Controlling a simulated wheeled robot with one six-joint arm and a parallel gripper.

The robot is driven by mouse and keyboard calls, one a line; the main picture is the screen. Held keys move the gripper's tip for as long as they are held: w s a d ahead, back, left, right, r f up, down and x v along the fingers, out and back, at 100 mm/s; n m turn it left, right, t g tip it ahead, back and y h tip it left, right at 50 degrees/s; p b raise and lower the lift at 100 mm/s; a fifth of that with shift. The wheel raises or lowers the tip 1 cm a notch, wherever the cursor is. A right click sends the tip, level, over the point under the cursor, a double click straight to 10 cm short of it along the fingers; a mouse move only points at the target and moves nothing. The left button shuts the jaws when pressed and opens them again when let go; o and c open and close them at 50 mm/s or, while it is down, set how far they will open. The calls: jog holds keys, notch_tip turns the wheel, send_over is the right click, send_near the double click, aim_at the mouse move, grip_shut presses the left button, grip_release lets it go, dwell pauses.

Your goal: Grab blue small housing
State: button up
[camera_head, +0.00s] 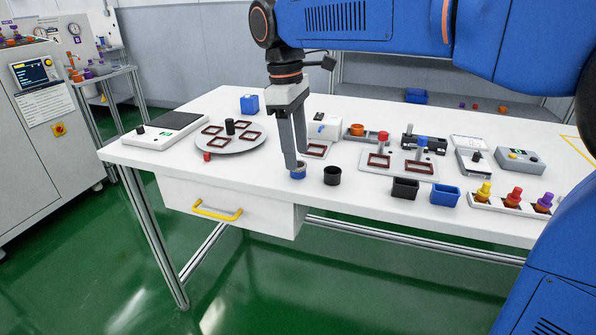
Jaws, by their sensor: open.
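A small round blue housing (298,174) stands on the white table (240,168) near its front edge, just left of a black round cup. My gripper (297,162) points down right over it, with its fingertips at the housing's rim. The jaws are open. The fingers hide part of the housing's top. I cannot tell whether a finger touches it or reaches inside it.
The black cup (332,176) stands close on the right. A grey turntable (233,138) with brown square frames is on the left. A black box (405,189) and a blue box (445,195) stand farther right. A blue block (249,104) is behind.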

aim_at(298, 170)
jog(key=shift+d+f, duration=0.1)
jog(key=shift+f, duration=1.45)
jog(key=c, duration=1.1)
